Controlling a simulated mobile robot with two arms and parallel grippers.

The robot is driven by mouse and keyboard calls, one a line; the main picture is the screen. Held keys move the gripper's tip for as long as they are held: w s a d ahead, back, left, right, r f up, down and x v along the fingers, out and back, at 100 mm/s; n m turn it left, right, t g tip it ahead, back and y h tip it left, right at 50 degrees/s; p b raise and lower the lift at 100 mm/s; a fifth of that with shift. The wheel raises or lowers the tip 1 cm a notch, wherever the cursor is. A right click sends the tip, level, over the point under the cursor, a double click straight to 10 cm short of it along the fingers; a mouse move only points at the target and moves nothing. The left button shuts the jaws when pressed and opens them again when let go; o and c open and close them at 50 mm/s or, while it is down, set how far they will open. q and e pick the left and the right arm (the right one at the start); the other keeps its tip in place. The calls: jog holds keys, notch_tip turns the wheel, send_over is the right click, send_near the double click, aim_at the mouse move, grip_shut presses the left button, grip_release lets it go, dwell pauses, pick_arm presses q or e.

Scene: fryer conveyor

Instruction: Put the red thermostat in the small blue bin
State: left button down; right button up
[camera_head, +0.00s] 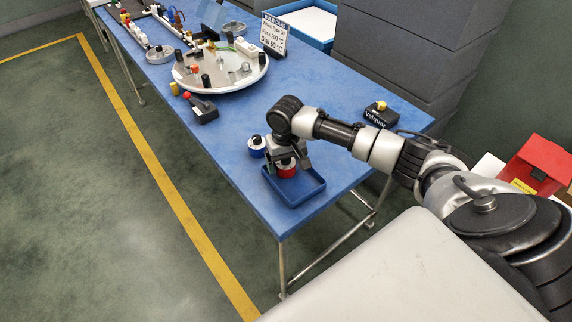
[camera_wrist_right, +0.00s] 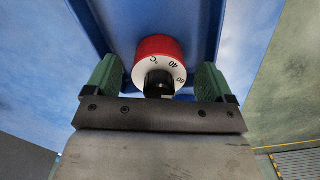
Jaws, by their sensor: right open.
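The red thermostat (camera_head: 287,172), a red round body with a white dial and black knob, is over the floor of the small blue bin (camera_head: 299,195) near the table's front corner. It appears to rest inside the bin. My right gripper (camera_head: 286,166) points down over it, with its fingers apart on either side. The wrist view shows the red thermostat (camera_wrist_right: 158,46) between the green finger pads of the open right gripper (camera_wrist_right: 157,75), with gaps on both sides. The bin's blue wall (camera_wrist_right: 212,30) shows there too. My left gripper is not in view.
A blue thermostat (camera_head: 257,151) with a white dial stands just left of the bin. A black-and-red device (camera_head: 202,110), a round white turntable (camera_head: 225,82), a sign card (camera_head: 274,36) and a black box with a yellow button (camera_head: 380,115) stand farther off. The table's middle is clear.

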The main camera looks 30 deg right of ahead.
notch_tip(320, 180, up, 10)
jog(key=shift+r, duration=0.15)
dwell(0.6)
